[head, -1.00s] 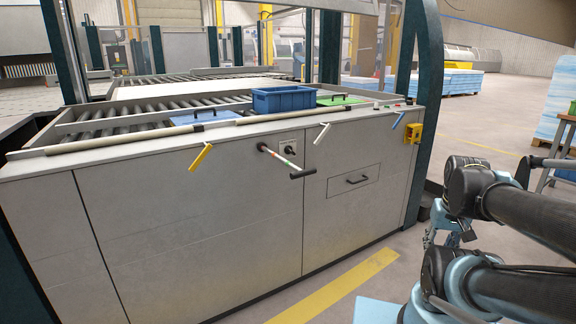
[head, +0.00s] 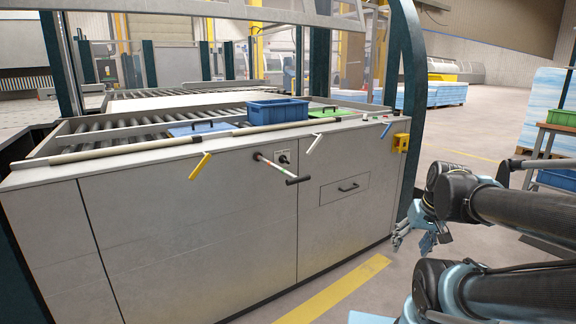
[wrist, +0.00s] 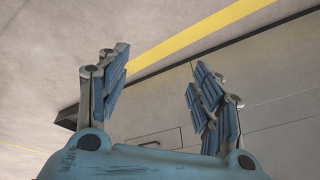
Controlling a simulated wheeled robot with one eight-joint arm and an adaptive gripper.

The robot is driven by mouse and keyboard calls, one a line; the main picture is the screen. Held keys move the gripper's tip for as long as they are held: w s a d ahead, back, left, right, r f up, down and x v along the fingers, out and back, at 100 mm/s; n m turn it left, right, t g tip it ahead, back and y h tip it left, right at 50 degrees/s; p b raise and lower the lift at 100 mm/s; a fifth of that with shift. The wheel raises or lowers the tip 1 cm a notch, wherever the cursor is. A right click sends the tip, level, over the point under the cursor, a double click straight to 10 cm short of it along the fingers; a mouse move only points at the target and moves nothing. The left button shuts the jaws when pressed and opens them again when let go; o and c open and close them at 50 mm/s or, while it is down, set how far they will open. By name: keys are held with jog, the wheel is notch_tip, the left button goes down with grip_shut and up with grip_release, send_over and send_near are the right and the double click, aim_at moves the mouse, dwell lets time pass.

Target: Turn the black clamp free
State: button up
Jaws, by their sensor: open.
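A bar (head: 275,168) with a black cross grip (head: 297,180) sticks out from the grey cabinet front. A small black knob (head: 283,158) sits on a light plate just behind it. I cannot tell which of these black parts is the clamp. Yellow (head: 200,166), white (head: 314,144) and blue (head: 386,130) levers hang along the cabinet's top edge. My gripper (head: 415,241) is right of the cabinet, low and well apart from all of these. In the wrist view its blue-padded fingers (wrist: 160,80) are spread with nothing between them.
A blue bin (head: 278,111) and a green board (head: 329,113) lie on the roller top. A drawer handle (head: 348,188) and a yellow box (head: 401,143) project from the cabinet. Floor before the cabinet is free.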

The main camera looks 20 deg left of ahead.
aim_at(287, 161)
jog(key=w+a+r+n+t+y, duration=0.15)
jog(key=w+a+r+y, duration=0.35)
jog(key=w+a, duration=0.65)
jog(key=w+a+r+n+t+y, duration=0.1)
jog(key=w+a+r+t+y, duration=0.3)
jog(key=w+a, duration=0.7)
jog(key=w+a+m+t+y, duration=0.1)
jog(key=w+a, duration=0.4)
jog(key=a, duration=0.3)
jog(key=w+a+f+m+t+y, duration=0.1)
jog(key=w+a, duration=0.4)
jog(key=a, duration=0.3)
jog(key=w+a+m+t, duration=0.1)
jog(key=w+a, duration=0.4)
jog(key=a, duration=0.4)
jog(key=shift+f+y, duration=0.3)
jog(key=shift+y, duration=0.1)
jog(key=shift+d, duration=0.1)
jog(key=c, duration=1.1)
jog(key=shift+o, duration=0.2)
jog(key=shift+d, duration=0.2)
jog(key=shift+a, duration=0.15)
